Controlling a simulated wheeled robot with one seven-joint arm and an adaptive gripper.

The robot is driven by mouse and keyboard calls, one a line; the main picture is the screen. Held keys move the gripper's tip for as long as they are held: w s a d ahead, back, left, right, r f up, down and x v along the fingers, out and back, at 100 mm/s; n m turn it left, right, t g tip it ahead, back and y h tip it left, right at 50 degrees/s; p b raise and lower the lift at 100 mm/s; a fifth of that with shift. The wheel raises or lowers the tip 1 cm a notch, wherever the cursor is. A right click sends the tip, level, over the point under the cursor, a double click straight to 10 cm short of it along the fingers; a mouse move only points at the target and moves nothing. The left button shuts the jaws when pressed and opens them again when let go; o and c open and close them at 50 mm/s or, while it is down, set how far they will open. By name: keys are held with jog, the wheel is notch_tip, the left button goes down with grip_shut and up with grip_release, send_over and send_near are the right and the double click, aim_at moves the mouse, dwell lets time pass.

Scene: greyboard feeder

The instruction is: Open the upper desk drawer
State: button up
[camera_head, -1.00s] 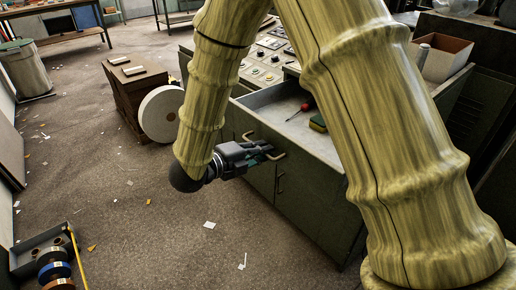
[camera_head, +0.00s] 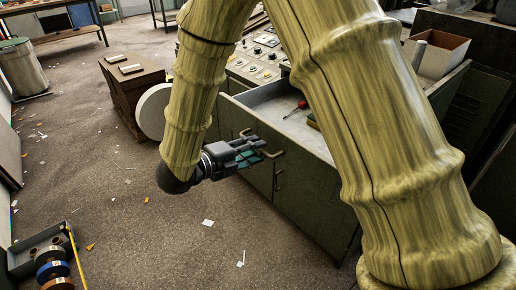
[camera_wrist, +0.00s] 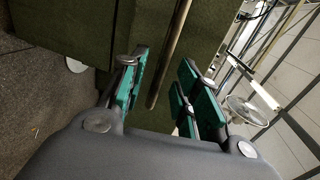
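The dark green desk (camera_head: 317,195) stands right of centre in the head view. A pale bar handle (camera_head: 276,154) is on the upper part of its front, partly hidden by my gripper. My gripper (camera_head: 254,154) is at this handle, with its fingers apart. In the wrist view, a metal bar (camera_wrist: 168,55) runs between the green-padded fingers of my gripper (camera_wrist: 158,92). Clear space shows beside the bar, and contact is not visible. No clear gap shows between the upper drawer's front and the desk. My arm hides part of the desk.
A red-handled screwdriver (camera_head: 297,108) lies on the pale, rimmed surface (camera_head: 268,99) above the handle. A control panel (camera_head: 262,62) and a brown crate (camera_head: 133,85) stand behind. A box with coloured rolls (camera_head: 50,262) is at lower left. The floor (camera_head: 130,210) between is mostly clear.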

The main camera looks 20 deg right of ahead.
jog(key=v, duration=0.9)
jog(key=shift+a, duration=0.35)
jog(key=shift+s, duration=0.1)
jog(key=s+d+f+n+t+y, duration=0.1)
jog(key=d+f+n+y, duration=0.2)
jog(key=f+n, duration=0.5)
jog(key=d+f+n+t+y, duration=0.1)
jog(key=d+f+n+y, duration=0.3)
jog(key=f, duration=0.8)
jog(key=s+d+f+n+y, duration=0.1)
jog(key=f+n+y, duration=0.1)
jog(key=f+n, duration=0.65)
jog(key=s+d+f+n+g+y, duration=0.1)
jog(key=s+f+n+g+y, duration=0.15)
jog(key=s+f, duration=0.4)
jog(key=s+f+n+g+y, duration=0.15)
jog(key=s+f+n, duration=0.25)
jog(key=s, duration=0.6)
jog(key=s+d+f+n+g+y, duration=0.1)
jog(key=s+f+n+g+y, duration=0.1)
jog(key=s+f+n, duration=0.45)
jog(key=s+r+m+g+p, duration=0.1)
jog(key=s+r+p, duration=0.3)
jog(key=r+p, duration=1)
jog(key=shift+d+r+m, duration=0.2)
jog(key=shift+r+m, duration=0.15)
jog(key=shift+r, duration=0.25)
